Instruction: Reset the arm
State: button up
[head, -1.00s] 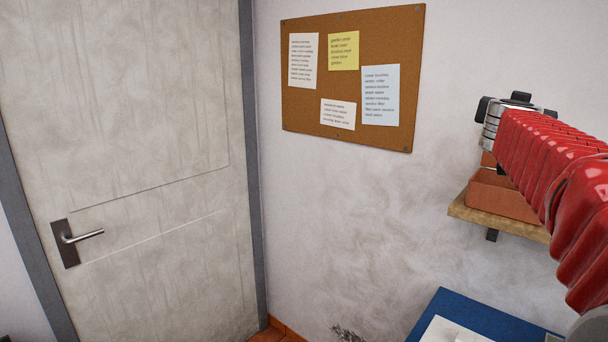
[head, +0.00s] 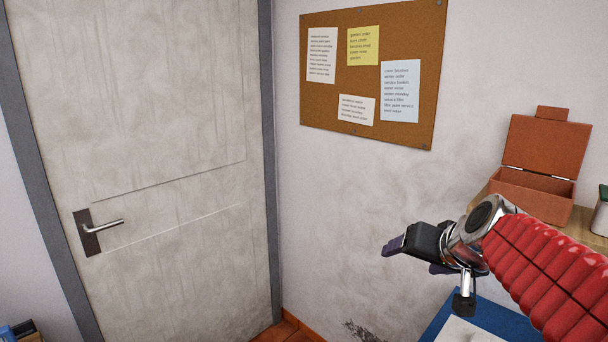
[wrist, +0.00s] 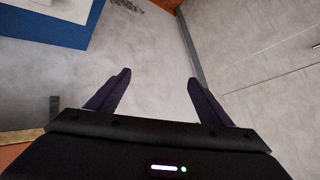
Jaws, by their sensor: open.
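My gripper (head: 412,256) is at the end of my red-sleeved arm, in the right half of the head view. It is in the air in front of the wall, left of a wooden shelf and above a blue-edged surface. In the wrist view its two dark fingers (wrist: 157,88) are spread apart with nothing between them.
An open orange-brown box (head: 535,190) stands on the shelf (head: 583,232), beside a partly cut-off container (head: 601,212). A blue-edged surface (head: 437,318) lies below the gripper. A closed door (head: 170,120) is at left, and a cork board (head: 345,100) hangs on the wall.

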jog(key=s+a+f+n+g, duration=0.1)
jog(key=s+a+f, duration=0.1)
jog(key=s, duration=0.5)
jog(key=s+a+f+n+g, duration=0.1)
jog(key=s+a+f, duration=0.1)
jog(key=s+f, duration=0.3)
jog(key=s+a+f+n+g+h, duration=0.1)
jog(key=s+a+f+g, duration=0.1)
jog(key=s, duration=0.7)
jog(key=shift+f+n, duration=0.3)
jog(key=shift+f, duration=0.5)
jog(key=shift+s, duration=0.1)
